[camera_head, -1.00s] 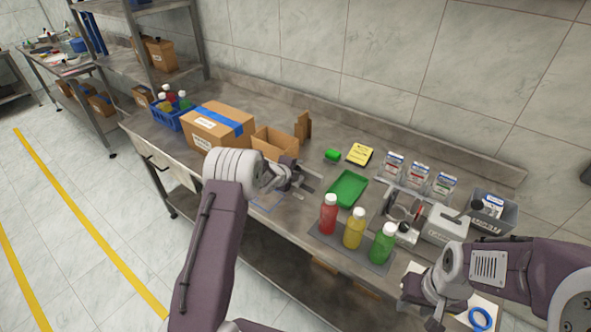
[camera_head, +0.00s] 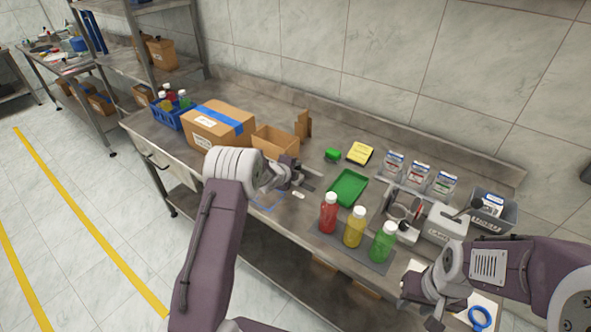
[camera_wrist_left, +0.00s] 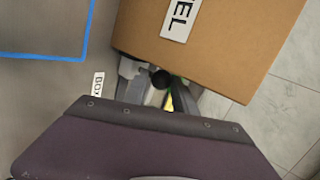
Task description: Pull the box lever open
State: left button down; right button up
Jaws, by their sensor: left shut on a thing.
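My left gripper (camera_head: 310,180) is low over the bench, in front of the open carton. In the left wrist view a black round knob (camera_wrist_left: 161,79) sits between the grey fingers of this gripper (camera_wrist_left: 158,92), which are shut on it. I take the knob to be the box lever's; its shaft is mostly hidden by the fingers and wrist. A small white label reading BOX (camera_wrist_left: 98,85) lies beside the gripper. My right gripper (camera_head: 435,318) is at the lower right edge of the head view; its fingers are too hidden to read.
A taped cardboard box (camera_head: 218,128) and an open carton (camera_head: 277,142) stand behind the left gripper. A green tray (camera_head: 348,187) and red (camera_head: 328,214), yellow (camera_head: 353,228) and green (camera_head: 382,243) bottles are to its right. A blue outline (camera_wrist_left: 84,45) marks the bench.

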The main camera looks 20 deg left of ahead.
pick_arm(q)
jog(key=shift+w+r, duration=0.2)
jog(key=shift+r, duration=0.2)
dwell(0.3)
jog(key=d+b, duration=0.1)
jog(key=s+d+b, duration=0.1)
jog(key=b, duration=0.1)
jog(key=d+b, duration=0.1)
jog(key=shift+s+d+f+b, duration=0.2)
jog(key=shift+s+d+b, duration=0.05)
jog(key=shift+d+b, duration=0.15)
jog(key=shift+s+d+r, duration=0.15)
jog(key=shift+d+r, duration=0.1)
jog(key=shift+d, duration=0.05)
jog(key=c, duration=1.1)
grip_release()
jog(key=shift+f, duration=0.3)
